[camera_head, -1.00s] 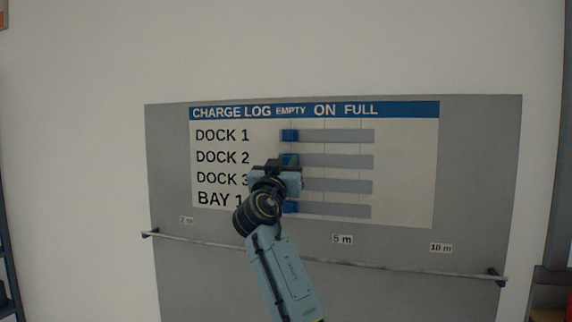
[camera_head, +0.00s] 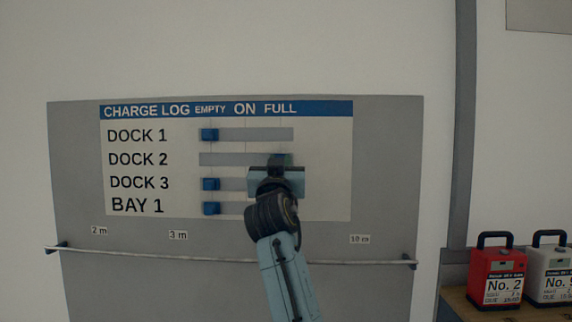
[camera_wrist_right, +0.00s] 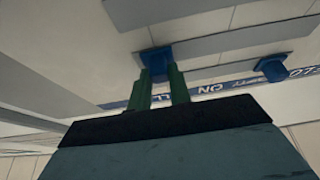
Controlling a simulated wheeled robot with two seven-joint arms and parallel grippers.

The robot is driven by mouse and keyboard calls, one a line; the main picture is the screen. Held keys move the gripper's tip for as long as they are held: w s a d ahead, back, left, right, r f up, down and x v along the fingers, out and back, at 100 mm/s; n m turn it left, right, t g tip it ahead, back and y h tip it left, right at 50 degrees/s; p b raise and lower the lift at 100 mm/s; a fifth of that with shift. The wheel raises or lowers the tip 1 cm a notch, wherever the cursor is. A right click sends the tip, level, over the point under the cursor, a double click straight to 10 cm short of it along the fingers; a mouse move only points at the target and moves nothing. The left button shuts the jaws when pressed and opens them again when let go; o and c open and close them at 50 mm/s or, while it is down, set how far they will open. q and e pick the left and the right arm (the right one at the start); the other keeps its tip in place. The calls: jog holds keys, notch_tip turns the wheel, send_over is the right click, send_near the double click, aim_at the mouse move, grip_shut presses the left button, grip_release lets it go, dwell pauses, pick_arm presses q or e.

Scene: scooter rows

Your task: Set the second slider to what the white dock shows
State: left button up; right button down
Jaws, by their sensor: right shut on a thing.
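The second slider (camera_head: 283,157), a blue knob in the DOCK 2 row, is near the right, FULL end of its grey track (camera_head: 225,159). My right gripper (camera_head: 278,164) is shut on it and partly hides it in the head view. In the right wrist view, the green fingers (camera_wrist_right: 158,88) of my right gripper are closed around the blue knob (camera_wrist_right: 156,62). No dock labelled as white is clear. A white box (camera_head: 549,272) with a black handle stands at the right edge, its display too small to read. My left gripper is not in view.
The DOCK 1 slider (camera_head: 210,135), DOCK 3 slider (camera_head: 211,184) and BAY 1 slider (camera_head: 211,208) sit at the EMPTY end. A rail (camera_head: 120,253) crosses the board below. A red box (camera_head: 497,276) marked No. 2 stands beside the white box on a wooden surface.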

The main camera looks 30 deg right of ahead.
jog(key=shift+d+f, duration=0.1)
jog(key=shift+d, duration=0.05)
jog(key=c, duration=1.6)
grip_release()
jog(key=o, duration=0.3)
jog(key=shift+s+d, duration=0.1)
jog(key=shift+s, duration=0.05)
jog(key=shift+b+v, duration=1.9)
jog(key=shift+v, duration=4.75)
